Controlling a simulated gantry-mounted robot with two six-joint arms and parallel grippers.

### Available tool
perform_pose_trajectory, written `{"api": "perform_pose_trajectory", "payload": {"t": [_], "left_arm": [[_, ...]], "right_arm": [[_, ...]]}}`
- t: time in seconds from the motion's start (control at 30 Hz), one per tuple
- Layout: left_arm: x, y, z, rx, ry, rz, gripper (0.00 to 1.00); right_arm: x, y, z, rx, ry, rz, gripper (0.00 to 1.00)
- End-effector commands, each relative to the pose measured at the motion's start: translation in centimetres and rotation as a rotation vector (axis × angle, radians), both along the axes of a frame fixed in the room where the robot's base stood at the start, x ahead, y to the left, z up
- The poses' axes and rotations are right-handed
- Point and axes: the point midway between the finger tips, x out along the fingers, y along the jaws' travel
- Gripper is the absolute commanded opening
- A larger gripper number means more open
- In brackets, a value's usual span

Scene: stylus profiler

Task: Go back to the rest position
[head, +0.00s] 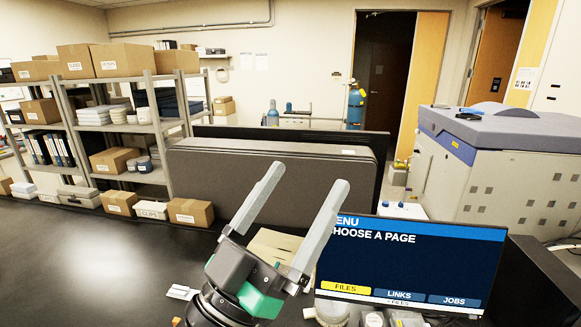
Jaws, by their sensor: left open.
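My left gripper (297,206) is in the lower middle of the head view, above the black bench. Its two pale grey fingers point up and are spread wide apart, with nothing between them. The right finger overlaps the left edge of a monitor (407,262) behind it. The monitor shows a blue menu page reading "CHOOSE A PAGE" with FILES, LINKS and JOBS buttons. FILES is highlighted yellow. My right gripper is not in view.
The black bench (75,262) is clear at left. A grey panelled case (265,180) stands behind the gripper. A beige box (272,246) is partly hidden by the gripper. Shelves with cartons (122,60) stand at back left. A large grey machine (500,165) stands at right.

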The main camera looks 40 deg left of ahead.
Motion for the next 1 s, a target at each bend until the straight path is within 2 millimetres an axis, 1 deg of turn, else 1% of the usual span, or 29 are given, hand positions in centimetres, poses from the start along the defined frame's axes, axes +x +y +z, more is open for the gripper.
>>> {"api": "perform_pose_trajectory", "payload": {"t": [0.03, 0.1, 0.17, 0.23, 0.47, 0.57, 0.67, 0.77, 0.8, 0.9, 1.0], "left_arm": [[-1.5, -1.1, 3.3, 0.016, -0.071, -0.025, 1.00], [-3.1, -2.2, 6.1, 0.033, -0.134, -0.046, 1.00], [-3.9, -2.7, 7.4, 0.042, -0.164, -0.058, 1.00], [-4.3, -2.9, 8.0, 0.048, -0.178, -0.063, 1.00], [-4.3, -2.9, 8.0, 0.047, -0.177, -0.062, 1.00], [-4.3, -2.9, 9.1, 0.046, -0.177, -0.061, 1.00], [-4.3, -2.9, 12.0, 0.046, -0.177, -0.061, 1.00], [-4.2, -2.8, 16.1, 0.046, -0.177, -0.061, 1.00], [-4.3, -2.8, 18.0, 0.046, -0.177, -0.060, 1.00], [-4.3, -2.8, 22.3, 0.046, -0.177, -0.060, 1.00], [-4.3, -2.8, 25.1, 0.046, -0.177, -0.060, 1.00]], "right_arm": [[0.0, 0.0, 0.0, 0.000, 0.000, 0.000, 0.50], [0.0, 0.0, 0.0, 0.000, 0.000, 0.000, 0.50], [0.0, 0.0, 0.0, 0.000, 0.000, 0.000, 0.50], [0.0, 0.0, 0.0, 0.000, 0.000, 0.000, 0.50], [0.0, 0.0, 0.1, 0.000, 0.000, 0.000, 0.50], [0.0, 0.0, 1.2, 0.000, 0.000, 0.000, 0.50], [0.0, 0.0, 4.0, 0.000, 0.000, 0.000, 0.50], [0.0, 0.0, 8.2, 0.000, 0.000, 0.000, 0.50], [0.0, 0.0, 10.1, 0.000, -0.001, 0.000, 0.50], [0.0, 0.0, 14.4, 0.000, -0.001, 0.000, 0.50], [0.0, 0.0, 17.2, 0.000, -0.001, 0.000, 0.50]]}}
